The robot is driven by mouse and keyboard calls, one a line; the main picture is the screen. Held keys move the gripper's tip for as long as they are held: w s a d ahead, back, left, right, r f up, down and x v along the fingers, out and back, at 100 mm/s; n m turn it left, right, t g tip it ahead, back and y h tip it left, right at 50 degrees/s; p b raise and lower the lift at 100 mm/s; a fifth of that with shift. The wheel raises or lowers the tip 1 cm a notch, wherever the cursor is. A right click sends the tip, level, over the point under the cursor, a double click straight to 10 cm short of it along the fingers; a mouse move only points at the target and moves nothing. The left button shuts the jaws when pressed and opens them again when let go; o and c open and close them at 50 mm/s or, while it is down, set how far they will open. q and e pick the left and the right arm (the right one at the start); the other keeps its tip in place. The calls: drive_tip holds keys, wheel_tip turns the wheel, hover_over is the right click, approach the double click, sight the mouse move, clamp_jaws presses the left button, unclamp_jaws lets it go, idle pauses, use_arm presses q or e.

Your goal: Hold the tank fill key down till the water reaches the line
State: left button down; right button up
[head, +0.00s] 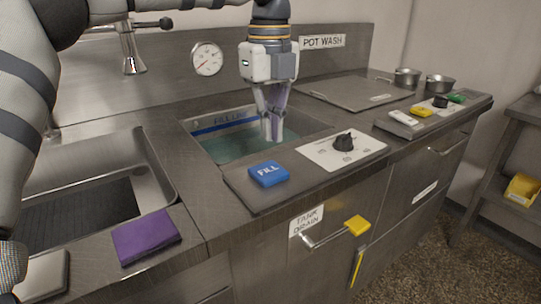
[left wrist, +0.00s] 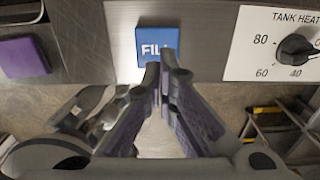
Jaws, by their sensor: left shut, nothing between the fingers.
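The blue FILL key (head: 268,174) sits on the steel counter in front of the tank. Its label also shows in the left wrist view (left wrist: 153,47). My left gripper (head: 273,138) points down, shut and empty, with its tips apart from the key in the head view. In the left wrist view the tips (left wrist: 163,72) overlap the key's lower edge. The tank (head: 200,115) holds teal water (head: 226,147). The blue fill line strip (head: 219,123) runs along its back wall, above the water surface. My right gripper is not in view.
A tank heat panel with a black knob (head: 344,142) is right of the key. A yellow drain handle (head: 357,225) sticks out below. A purple cloth (head: 146,237) lies left by the empty-looking sink (head: 155,165). A gauge (head: 207,59) is on the back wall.

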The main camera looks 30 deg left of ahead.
sight(270, 169)
use_arm(q)
wheel_tip(270, 169, down, 6)
drive_tip(key=shift+f, duration=0.1)
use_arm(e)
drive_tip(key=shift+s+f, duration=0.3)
